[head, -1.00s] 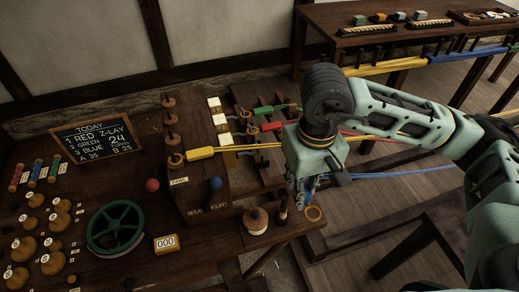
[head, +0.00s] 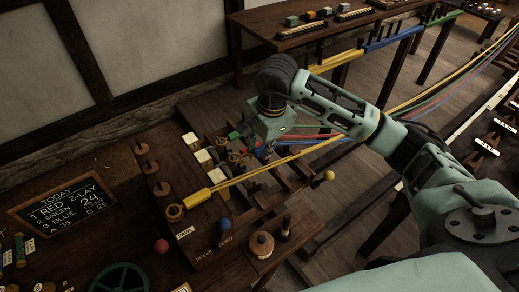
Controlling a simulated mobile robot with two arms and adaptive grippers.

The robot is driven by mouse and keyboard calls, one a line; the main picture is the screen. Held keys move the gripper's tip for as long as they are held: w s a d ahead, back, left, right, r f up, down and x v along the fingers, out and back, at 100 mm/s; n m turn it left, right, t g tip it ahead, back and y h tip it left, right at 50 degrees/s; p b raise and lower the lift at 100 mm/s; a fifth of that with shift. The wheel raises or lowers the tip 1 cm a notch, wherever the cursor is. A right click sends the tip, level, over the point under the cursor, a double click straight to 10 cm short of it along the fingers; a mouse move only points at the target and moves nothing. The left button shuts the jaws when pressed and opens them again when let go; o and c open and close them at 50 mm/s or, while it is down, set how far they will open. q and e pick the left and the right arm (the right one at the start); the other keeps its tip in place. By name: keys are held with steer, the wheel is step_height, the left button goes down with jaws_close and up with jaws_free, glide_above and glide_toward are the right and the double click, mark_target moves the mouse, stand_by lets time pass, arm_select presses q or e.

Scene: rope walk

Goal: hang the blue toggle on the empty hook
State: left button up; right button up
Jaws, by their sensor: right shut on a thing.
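My right gripper (head: 268,146) points down among the small hooks right of the white blocks and is shut on the blue toggle (head: 263,149). The toggle is small and partly hidden by the fingers. A brown round hook (head: 234,157) stands just left of it; whether they touch I cannot tell. The green toggle (head: 234,135) sits just behind. Red shows beside the gripper, but its toggle is mostly hidden. The yellow toggle (head: 196,199) is at the near end of the hook row, its strands running right beneath the gripper. My left gripper is out of view.
White blocks (head: 202,157) and brown pegs (head: 150,166) line the wooden machine. Taut coloured ropes (head: 430,107) run to the upper right. A chalkboard (head: 65,210) stands left.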

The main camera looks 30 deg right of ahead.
steer(key=shift+s+f, duration=0.1)
steer(key=shift+f, duration=0.4)
steer(key=shift+f+b, duration=0.3)
steer(key=shift+f, duration=0.75)
steer(key=shift+f+b, duration=0.45)
steer(key=shift+b, duration=0.3)
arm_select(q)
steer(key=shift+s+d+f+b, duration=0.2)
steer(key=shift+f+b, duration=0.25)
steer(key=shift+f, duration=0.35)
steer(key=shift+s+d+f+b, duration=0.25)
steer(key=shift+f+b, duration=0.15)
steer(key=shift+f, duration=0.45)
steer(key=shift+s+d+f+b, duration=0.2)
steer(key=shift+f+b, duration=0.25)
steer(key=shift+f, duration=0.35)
arm_select(e)
steer(key=shift+f, duration=1.25)
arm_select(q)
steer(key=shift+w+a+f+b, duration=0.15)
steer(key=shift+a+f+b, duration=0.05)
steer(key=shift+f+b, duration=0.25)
arm_select(e)
steer(key=shift+f, duration=0.2)
